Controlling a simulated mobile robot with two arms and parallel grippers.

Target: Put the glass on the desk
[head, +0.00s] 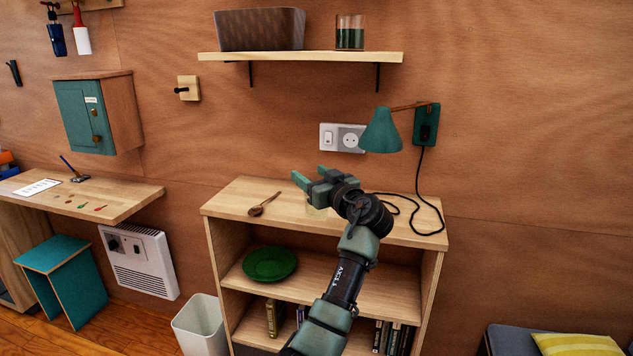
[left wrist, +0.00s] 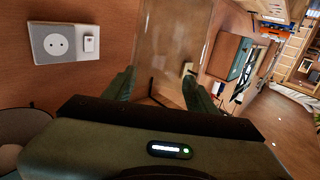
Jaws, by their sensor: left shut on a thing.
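My left gripper (head: 312,178) is above the top of the wooden shelf unit, near its middle. In the left wrist view its fingers (left wrist: 158,88) are shut on a clear, see-through glass (left wrist: 170,45). In the head view only a pale lower part of the glass (head: 316,212) shows below the gripper, by the wooden top. I cannot tell whether it touches the top. The light wooden desk (head: 125,197) is at the far left, with a paper and small coloured items on it. My right gripper is not in view.
On the shelf unit (head: 232,196) lie a wooden spoon (head: 264,204) and a black cord. A teal wall lamp (head: 381,132) hangs at right. A wall shelf (head: 300,57) holds a basket and a dark-filled tumbler (head: 350,36). A teal stool (head: 56,254) and heater (head: 138,262) are left.

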